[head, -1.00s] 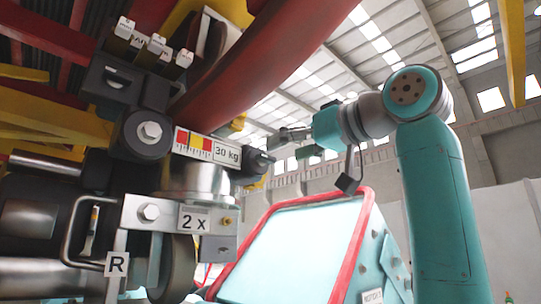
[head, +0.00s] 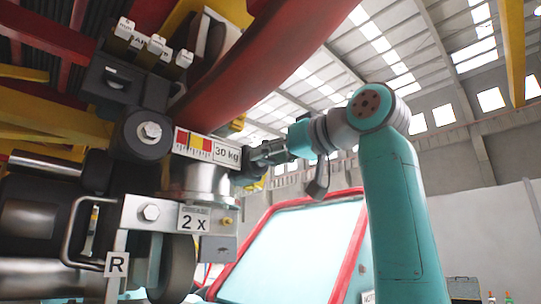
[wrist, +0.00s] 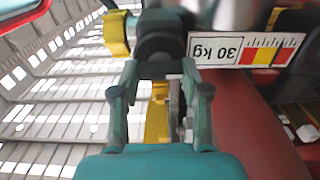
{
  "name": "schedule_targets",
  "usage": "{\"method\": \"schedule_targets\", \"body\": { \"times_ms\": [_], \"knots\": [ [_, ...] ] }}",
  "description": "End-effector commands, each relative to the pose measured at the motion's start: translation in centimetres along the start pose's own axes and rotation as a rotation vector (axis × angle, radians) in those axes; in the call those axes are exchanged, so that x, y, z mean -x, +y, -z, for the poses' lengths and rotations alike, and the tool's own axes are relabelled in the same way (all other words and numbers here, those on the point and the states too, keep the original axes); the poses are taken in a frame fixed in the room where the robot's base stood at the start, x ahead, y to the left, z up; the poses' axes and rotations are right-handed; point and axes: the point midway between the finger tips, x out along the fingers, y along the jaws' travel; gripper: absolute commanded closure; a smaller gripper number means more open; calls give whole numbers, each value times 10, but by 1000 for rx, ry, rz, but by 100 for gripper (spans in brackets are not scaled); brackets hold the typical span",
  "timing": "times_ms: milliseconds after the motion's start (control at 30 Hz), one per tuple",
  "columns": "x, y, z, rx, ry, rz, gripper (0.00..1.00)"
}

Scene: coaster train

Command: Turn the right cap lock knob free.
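The black knob (wrist: 160,42) is at the end of a dark round housing beside the 30 kg scale plate (head: 206,148). In the wrist view it sits straight ahead, in line with the gap between my fingers. My gripper (wrist: 161,70) is open, with one finger on each side of that gap. Its tips are at or just short of the knob; I cannot tell whether they touch it. In the head view my gripper (head: 256,156) points left and overlaps the knob end, hiding most of it.
A yellow part (wrist: 117,33) is close to the left finger in the wrist view. A thick red tube (head: 275,55) curves above. A red-framed panel (head: 292,250) is below my arm. A metal bracket marked 2 x (head: 193,219) is below the scale plate.

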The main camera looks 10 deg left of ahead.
Motion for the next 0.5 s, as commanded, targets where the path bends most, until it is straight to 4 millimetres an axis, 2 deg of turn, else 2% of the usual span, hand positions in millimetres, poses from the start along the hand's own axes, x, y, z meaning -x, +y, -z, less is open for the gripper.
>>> {"method": "schedule_targets", "body": {
  "times_ms": [267,500],
  "knots": [
    [0,0,0,22,0,0,89],
    [0,-1,0,132,0,0,89]
  ]
}}
